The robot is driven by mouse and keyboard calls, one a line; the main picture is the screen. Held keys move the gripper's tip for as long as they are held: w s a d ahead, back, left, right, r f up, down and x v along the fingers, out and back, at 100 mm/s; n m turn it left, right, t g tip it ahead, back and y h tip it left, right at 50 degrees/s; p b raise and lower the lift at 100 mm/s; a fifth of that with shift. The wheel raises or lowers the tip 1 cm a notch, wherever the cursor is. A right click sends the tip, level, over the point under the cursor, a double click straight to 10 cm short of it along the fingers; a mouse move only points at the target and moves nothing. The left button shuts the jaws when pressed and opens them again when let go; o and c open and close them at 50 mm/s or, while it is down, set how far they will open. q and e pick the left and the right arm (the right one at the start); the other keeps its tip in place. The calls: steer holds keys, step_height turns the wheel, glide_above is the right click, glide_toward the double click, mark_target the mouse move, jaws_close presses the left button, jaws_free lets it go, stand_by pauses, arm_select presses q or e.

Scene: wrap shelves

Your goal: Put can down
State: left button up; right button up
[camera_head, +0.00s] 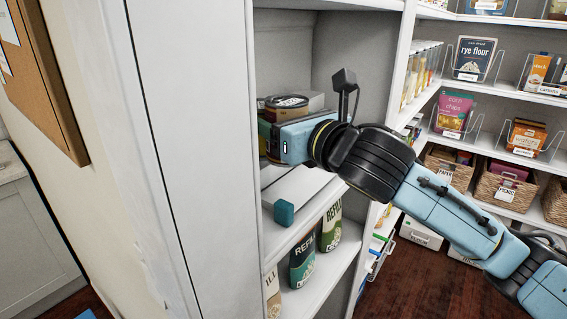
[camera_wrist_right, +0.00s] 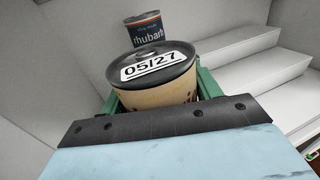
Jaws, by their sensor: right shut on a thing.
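In the right wrist view a can (camera_wrist_right: 155,92) with a tan body and a dark lid marked 05/27 sits between the green fingers of my right gripper (camera_wrist_right: 162,85), which is shut on it. A dark can labelled rhubarb (camera_wrist_right: 148,32) stands just beyond it. In the head view my right gripper (camera_head: 270,140) reaches into the shelf bay from the right. A round can top (camera_head: 287,101) shows just behind it; I cannot tell which can it is. The wrist hides most of the held can's surroundings. My left gripper is not in view.
White stepped risers (camera_wrist_right: 265,60) stand to the right in the wrist view. The white cabinet side (camera_head: 195,120) borders the bay on the left.

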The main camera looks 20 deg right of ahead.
steer(key=shift+s+f, duration=0.25)
steer(key=shift+f, duration=1.25)
step_height(320, 180, down, 4)
steer(key=shift+r+b, duration=0.25)
steer(key=shift+b, duration=0.2)
steer(key=shift+w+f, duration=0.1)
steer(key=shift+f, duration=0.15)
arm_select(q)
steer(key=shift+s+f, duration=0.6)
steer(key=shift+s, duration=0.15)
arm_select(e)
steer(key=o, duration=1.2)
steer(key=shift+f, duration=0.1)
